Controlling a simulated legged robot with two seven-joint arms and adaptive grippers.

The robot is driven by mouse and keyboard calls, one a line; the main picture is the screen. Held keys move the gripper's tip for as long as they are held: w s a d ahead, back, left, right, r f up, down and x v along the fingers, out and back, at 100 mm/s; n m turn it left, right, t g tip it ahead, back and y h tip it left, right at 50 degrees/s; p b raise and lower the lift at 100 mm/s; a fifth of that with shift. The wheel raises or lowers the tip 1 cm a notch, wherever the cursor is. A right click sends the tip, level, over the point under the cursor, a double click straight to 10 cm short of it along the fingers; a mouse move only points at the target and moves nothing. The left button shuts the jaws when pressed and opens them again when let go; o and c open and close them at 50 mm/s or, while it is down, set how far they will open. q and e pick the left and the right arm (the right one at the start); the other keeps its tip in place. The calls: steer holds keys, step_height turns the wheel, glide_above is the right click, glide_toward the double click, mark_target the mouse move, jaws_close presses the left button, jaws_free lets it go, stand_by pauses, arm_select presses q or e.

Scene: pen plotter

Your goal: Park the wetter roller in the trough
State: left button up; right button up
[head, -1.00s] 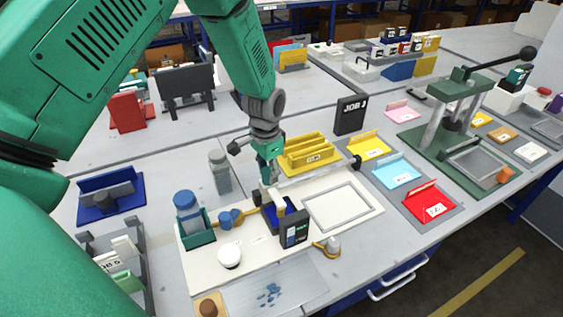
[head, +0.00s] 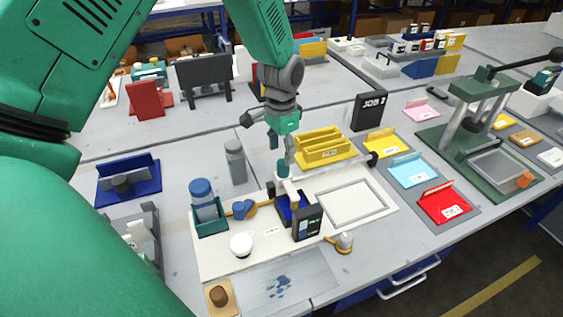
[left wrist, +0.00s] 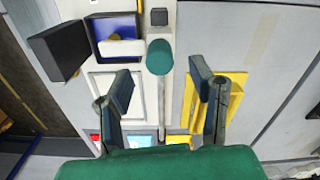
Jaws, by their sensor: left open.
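A blue trough (head: 284,212) stands on the white plotter board, behind a dark block. A white piece (head: 287,187), which I take to be the wetter roller, lies over the trough; it also shows across the blue trough in the left wrist view (left wrist: 120,48). A teal handle (head: 284,170) stands upright at its end and appears round-topped in the left wrist view (left wrist: 160,57). My left gripper (head: 288,150) is just above the handle. Whether the roller is fully seated is hard to tell.
The dark block (head: 307,222) stands in front of the trough. A yellow tray (head: 320,152) lies behind a pale bar. A framed pad (head: 350,203) lies to the right.

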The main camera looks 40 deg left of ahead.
arm_select(q)
step_height(320, 180, up, 5)
steer(key=shift+r, duration=0.1)
steer(key=shift+a+r, duration=0.25)
steer(key=shift+r, duration=0.4)
steer(key=shift+d, duration=0.1)
